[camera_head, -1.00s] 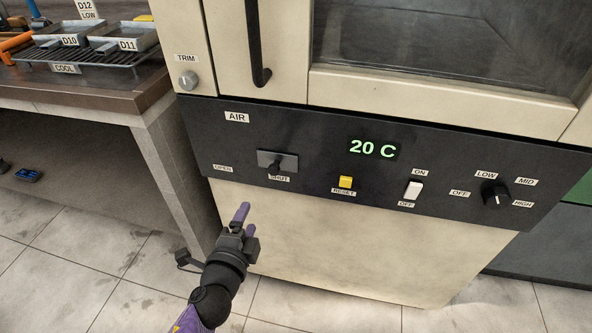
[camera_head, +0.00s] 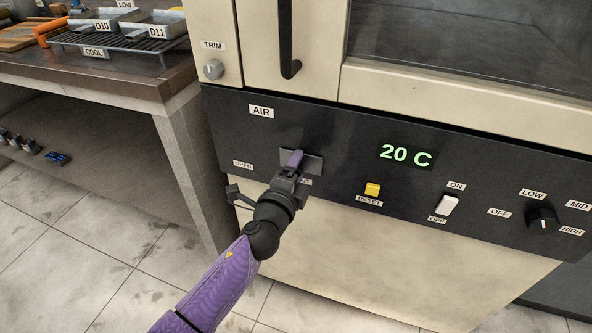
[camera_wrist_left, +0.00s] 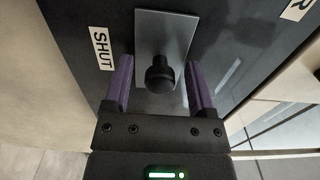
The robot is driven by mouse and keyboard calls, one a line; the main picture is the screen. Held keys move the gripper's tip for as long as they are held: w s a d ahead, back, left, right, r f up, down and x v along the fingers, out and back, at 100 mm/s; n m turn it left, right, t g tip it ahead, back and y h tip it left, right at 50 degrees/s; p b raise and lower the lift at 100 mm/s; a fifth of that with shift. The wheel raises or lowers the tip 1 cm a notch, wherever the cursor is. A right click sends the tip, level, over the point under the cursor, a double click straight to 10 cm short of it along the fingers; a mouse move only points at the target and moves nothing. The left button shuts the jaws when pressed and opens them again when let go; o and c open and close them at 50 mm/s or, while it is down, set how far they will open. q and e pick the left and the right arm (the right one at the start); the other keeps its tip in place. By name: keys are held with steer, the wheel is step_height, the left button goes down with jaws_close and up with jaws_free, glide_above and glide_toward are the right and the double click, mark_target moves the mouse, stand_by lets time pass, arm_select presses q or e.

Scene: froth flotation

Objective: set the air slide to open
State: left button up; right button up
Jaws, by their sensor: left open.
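The air slide is a black knob (camera_wrist_left: 159,76) on a grey plate (camera_wrist_left: 165,28) set in the dark panel. In the head view the plate (camera_head: 315,166) sits at the SHUT end, right of the OPEN label (camera_head: 243,164), and my gripper hides the knob. My left gripper (camera_head: 294,162) is in front of the plate. In the left wrist view its purple fingers (camera_wrist_left: 158,82) are open, one on each side of the knob, with gaps showing. The SHUT label (camera_wrist_left: 103,49) is beside the left finger. My right gripper is not in view.
On the same panel, right of the slide, are a yellow reset button (camera_head: 372,189), a white rocker switch (camera_head: 447,205) and a black rotary knob (camera_head: 541,218). A TRIM knob (camera_head: 213,69) and a door handle (camera_head: 286,40) are above. A bench (camera_head: 120,85) stands at left.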

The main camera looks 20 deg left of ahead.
arm_select(q)
jaws_close()
stand_by(1.3)
